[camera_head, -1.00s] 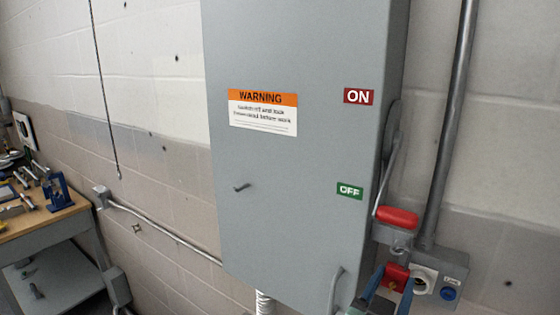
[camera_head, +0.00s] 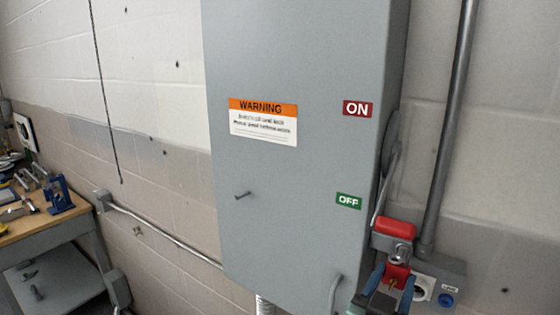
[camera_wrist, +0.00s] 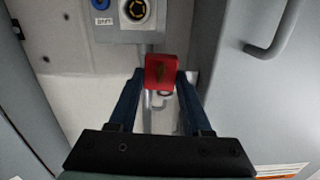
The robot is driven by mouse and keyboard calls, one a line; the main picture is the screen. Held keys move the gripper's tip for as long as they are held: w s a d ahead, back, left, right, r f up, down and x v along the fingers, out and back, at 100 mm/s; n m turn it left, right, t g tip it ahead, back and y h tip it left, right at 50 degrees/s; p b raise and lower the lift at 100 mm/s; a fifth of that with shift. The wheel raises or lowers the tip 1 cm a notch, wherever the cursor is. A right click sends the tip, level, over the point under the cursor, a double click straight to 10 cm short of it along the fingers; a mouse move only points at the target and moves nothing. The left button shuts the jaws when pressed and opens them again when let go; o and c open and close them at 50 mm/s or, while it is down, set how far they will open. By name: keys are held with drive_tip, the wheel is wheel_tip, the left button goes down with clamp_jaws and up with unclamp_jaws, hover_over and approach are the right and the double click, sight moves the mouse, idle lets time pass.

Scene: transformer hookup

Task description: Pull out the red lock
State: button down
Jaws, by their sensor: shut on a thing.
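The red lock (camera_head: 397,273) is a padlock with a metal shackle, just below the red grip of the switch handle (camera_head: 394,228) at the side of the grey cabinet. My gripper (camera_head: 392,275) has its blue fingers on both sides of the lock body and is shut on it. The shackle shows in front of the metal bracket under the handle. I cannot tell whether it still passes through the bracket.
The grey cabinet (camera_head: 285,190) has a door handle (camera_head: 335,293) left of my gripper. A grey box with a round socket (camera_head: 425,286) and a blue plug cover (camera_head: 446,300) sits close on the right. A vertical conduit (camera_head: 448,130) rises behind. A workbench (camera_head: 40,225) stands far left.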

drive_tip(key=shift+s+d+r, duration=0.1)
drive_tip(key=shift+r, duration=0.05)
idle(0.3)
drive_tip(key=shift+s+d+p, duration=0.3)
drive_tip(key=shift+s+d, duration=0.2)
drive_tip(key=shift+d, duration=0.3)
drive_tip(key=shift+s+d+p, duration=0.3)
drive_tip(key=shift+s+d, duration=0.2)
drive_tip(key=shift+d, duration=0.25)
drive_tip(key=shift+v, duration=2.5)
